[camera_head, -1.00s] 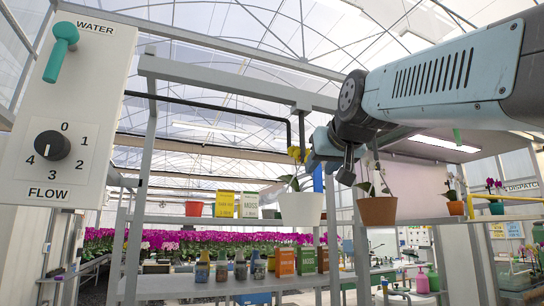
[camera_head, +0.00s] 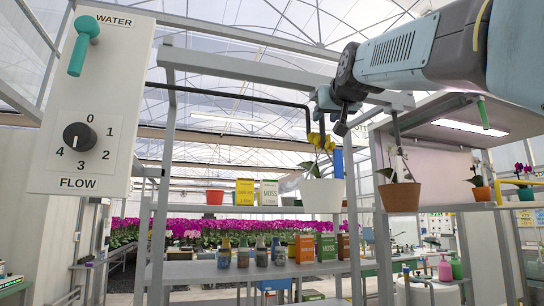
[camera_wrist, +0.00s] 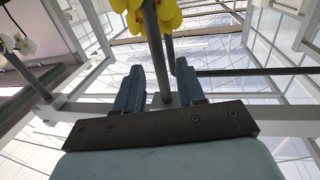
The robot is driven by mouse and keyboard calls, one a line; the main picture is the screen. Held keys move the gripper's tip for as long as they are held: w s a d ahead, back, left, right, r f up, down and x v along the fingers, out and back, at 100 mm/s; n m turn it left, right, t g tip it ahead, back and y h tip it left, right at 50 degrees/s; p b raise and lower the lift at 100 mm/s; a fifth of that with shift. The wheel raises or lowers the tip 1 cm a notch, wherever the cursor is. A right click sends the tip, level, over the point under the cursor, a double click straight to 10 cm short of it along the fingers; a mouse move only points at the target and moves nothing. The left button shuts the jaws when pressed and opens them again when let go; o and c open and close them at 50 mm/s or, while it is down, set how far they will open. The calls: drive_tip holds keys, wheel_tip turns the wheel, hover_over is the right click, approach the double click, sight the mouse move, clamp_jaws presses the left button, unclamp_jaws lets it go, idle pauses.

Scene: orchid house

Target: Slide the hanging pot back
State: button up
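A white pot (camera_head: 322,196) with a yellow orchid (camera_head: 318,146) hangs under the grey overhead rail (camera_head: 250,68). My gripper (camera_head: 322,100) is up at the rail, above the orchid, and hides the upper part of the pot's hanger. In the wrist view, the grey hanger rod (camera_wrist: 151,25) runs between my two blue fingers (camera_wrist: 158,75), with visible gaps on both sides. The fingers are open around it. Yellow flowers (camera_wrist: 165,14) show beyond the fingertips. The white pot itself is out of the wrist view.
A terracotta pot (camera_head: 400,198) with a white orchid hangs to the right. A lower shelf carries several bottles and boxes. A control panel (camera_head: 92,115) stands at the left.

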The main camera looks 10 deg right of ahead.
sight(323, 119)
drive_tip(key=shift+w, duration=2.2)
drive_tip(key=shift+c, duration=0.5)
clamp_jaws()
